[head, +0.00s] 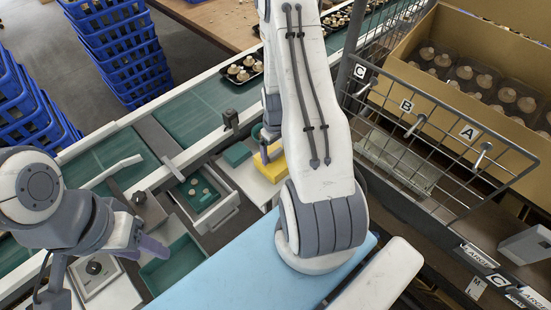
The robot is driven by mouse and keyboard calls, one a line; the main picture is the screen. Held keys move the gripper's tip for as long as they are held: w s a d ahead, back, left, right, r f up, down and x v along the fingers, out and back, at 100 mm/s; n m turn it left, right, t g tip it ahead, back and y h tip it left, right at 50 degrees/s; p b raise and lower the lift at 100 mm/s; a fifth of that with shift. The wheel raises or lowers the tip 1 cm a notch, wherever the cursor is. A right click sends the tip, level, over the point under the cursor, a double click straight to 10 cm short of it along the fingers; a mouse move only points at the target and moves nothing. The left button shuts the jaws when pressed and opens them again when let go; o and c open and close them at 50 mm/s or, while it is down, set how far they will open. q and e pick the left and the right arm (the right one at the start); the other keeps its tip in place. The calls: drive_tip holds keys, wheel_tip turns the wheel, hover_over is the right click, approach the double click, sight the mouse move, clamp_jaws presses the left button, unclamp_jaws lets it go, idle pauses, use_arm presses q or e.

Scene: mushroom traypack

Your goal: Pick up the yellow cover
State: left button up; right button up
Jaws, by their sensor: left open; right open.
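The yellow cover (272,168) lies on a white surface near the middle of the head view, partly hidden behind my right arm. My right gripper (264,152) is at the cover's upper edge, largely hidden by my own arm; it is open, and I cannot tell whether its fingers touch the cover. My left gripper (142,250) is open and empty at the lower left, above the white and green bins, well apart from the cover.
A teal conveyor (185,113) runs diagonally behind, with a black tray of mushrooms (244,70) on it. Stacked blue crates (118,45) stand at upper left. A wire rack (425,130) and cardboard box (490,55) are at right. A light blue surface (235,270) lies in front.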

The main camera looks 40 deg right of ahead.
drive_tip(key=c, duration=1.4)
drive_tip(key=shift+c, duration=0.7)
drive_tip(key=shift+r, duration=0.15)
